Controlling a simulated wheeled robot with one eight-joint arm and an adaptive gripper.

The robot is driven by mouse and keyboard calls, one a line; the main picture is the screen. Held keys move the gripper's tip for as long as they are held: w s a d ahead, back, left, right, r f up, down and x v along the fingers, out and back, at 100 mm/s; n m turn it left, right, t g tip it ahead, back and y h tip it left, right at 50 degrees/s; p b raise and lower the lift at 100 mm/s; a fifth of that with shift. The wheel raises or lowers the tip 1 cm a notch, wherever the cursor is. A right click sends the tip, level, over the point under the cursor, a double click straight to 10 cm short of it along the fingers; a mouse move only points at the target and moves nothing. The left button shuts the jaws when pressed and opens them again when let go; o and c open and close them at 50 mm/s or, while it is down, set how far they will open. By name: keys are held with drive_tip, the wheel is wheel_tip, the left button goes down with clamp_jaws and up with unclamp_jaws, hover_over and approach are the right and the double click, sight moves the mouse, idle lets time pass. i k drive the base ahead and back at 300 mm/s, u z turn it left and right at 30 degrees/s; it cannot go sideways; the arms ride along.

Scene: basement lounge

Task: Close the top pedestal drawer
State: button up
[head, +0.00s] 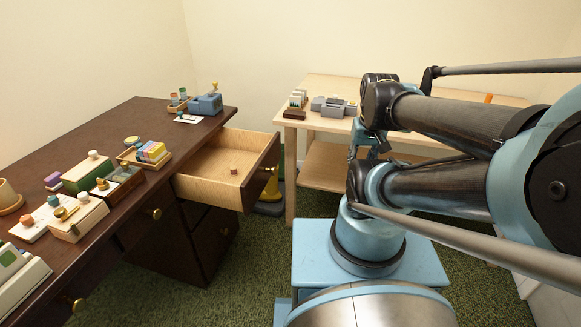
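The top pedestal drawer (205,160) juts out from the right end of the dark wooden desk (95,150). It is open, with a pale wood inside, a dark front (258,182) and a brass knob (270,170). A small reddish-brown object (233,171) lies in it. My arm fills the right side of the head view, folded and apart from the drawer. I cannot make out my gripper's fingers in this view.
Blocks, boxes and small holders crowd the desk top. A blue-grey desk item (206,104) stands above the drawer. A light wooden table (335,86) with grey items is behind. Green carpet (262,265) is clear between the desk and my base.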

sight(206, 177)
drive_tip(key=z, duration=1.75)
drive_tip(key=i, duration=0.55)
drive_tip(key=u, duration=3.5)
